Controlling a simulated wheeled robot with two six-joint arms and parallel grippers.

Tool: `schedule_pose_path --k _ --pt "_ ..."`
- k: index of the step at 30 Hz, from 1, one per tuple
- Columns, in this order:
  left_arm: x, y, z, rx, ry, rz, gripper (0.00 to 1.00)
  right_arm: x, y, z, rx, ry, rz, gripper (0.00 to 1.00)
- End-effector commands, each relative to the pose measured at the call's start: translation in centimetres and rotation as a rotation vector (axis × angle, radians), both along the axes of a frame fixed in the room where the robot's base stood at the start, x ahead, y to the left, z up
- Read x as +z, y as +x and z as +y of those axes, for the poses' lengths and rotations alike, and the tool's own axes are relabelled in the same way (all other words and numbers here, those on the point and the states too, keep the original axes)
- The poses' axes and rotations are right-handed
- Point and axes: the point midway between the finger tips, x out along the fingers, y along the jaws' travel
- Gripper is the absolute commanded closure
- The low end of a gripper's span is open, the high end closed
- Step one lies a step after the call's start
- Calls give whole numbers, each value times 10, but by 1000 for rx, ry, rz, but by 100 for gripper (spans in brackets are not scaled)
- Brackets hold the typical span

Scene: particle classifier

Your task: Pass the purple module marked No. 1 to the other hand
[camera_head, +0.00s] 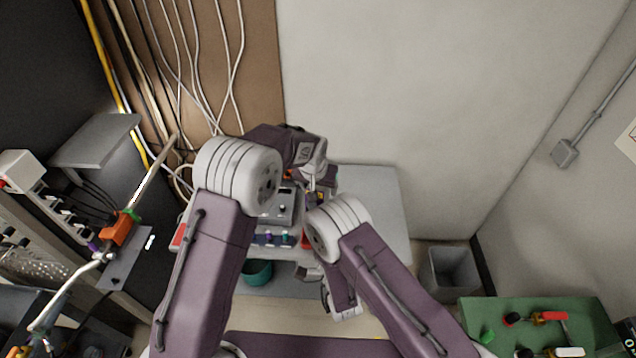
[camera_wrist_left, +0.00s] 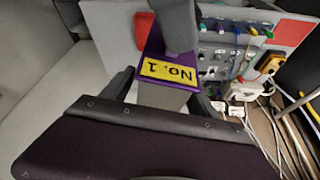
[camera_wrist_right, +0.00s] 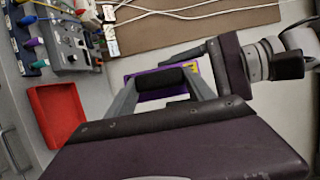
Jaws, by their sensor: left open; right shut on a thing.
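The purple module (camera_wrist_left: 152,44) has a yellow label reading No. 1, upside down in the left wrist view. It also shows in the right wrist view (camera_wrist_right: 133,76), where a dark bar lies across it. My right gripper (camera_wrist_right: 162,88) is shut on the module. My left gripper (camera_wrist_left: 163,88) is open, its fingers on either side of the module's grey lower part; whether they touch it is unclear. In the head view the module is small and mostly hidden between the arms, where my left gripper (camera_head: 314,168) is near it.
A grey control box (camera_wrist_right: 68,48) with coloured knobs and plugs stands on the light table (camera_head: 378,205), beside a red tray (camera_wrist_right: 58,112). Cables hang behind on the wall panel. A grey bin (camera_head: 450,270) and a green table (camera_head: 585,312) with tools are at right.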

Motion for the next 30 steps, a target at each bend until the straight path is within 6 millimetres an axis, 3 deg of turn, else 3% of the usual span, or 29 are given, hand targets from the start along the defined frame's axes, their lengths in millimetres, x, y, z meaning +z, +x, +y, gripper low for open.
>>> schedule_pose_path --k 6,13,15,16,18,27,30 --pt "0 0 0 0 0 0 31 1 0 0 0 1 -3 100" --pt "0 0 0 0 0 0 95 1 0 0 0 1 -3 100" --pt "0 0 0 0 0 1 100 1 0 0 -1 1 -3 100" --pt "1 1 0 0 0 -1 100 1 0 0 -1 1 -3 36" --pt "1 0 0 0 0 -1 100 1 0 0 -1 1 -3 16" --pt "1 0 0 0 0 -1 100 0 0 0 0 1 -2 13" --pt "0 0 0 0 0 -1 100 0 -1 12 -5 -2 -27 13"
